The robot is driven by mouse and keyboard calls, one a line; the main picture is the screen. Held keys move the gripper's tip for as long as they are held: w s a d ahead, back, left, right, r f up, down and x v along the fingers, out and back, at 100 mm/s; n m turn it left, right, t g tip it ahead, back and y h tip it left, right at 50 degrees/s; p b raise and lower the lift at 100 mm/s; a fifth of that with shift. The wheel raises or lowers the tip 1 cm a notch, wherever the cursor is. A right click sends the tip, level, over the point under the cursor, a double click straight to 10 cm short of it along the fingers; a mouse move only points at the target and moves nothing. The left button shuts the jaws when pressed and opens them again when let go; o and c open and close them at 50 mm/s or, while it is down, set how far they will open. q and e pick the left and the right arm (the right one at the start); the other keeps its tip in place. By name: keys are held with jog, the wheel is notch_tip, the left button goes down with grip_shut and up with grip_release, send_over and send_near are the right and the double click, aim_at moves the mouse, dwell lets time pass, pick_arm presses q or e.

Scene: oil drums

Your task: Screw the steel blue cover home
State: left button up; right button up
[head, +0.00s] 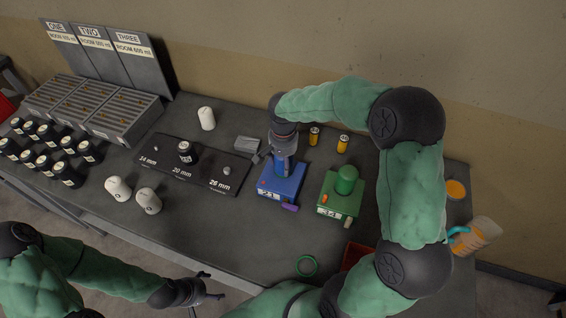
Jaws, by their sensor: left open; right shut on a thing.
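The steel blue cover (283,166) sits upright on the blue box (279,184) marked 21, near the middle of the table. My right gripper (282,158) comes down from above and is shut on the cover, hiding part of it. I cannot tell how far down the cover sits. My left gripper (207,288) is open and empty, low at the table's front edge, well apart from the blue box.
A green box (337,206) marked 34 with a green cover (346,180) stands right of the blue box. A black size board (207,174) lies to the left. White bottles, yellow-capped vials and a jug (476,236) stand around.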

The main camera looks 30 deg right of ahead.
jog(key=m, duration=0.1)
jog(key=f+m, duration=0.1)
jog(key=m+b, duration=0.1)
jog(key=shift+s+a+f, duration=0.15)
jog(key=shift+s+a, duration=0.1)
jog(key=shift+a, duration=0.05)
jog(key=shift+d+m, duration=0.15)
jog(key=shift+m, duration=0.65)
jog(key=o, duration=1.7)
jog(key=shift+w, duration=0.3)
jog(key=shift+d+r, duration=0.1)
jog(key=shift+r, duration=0.1)
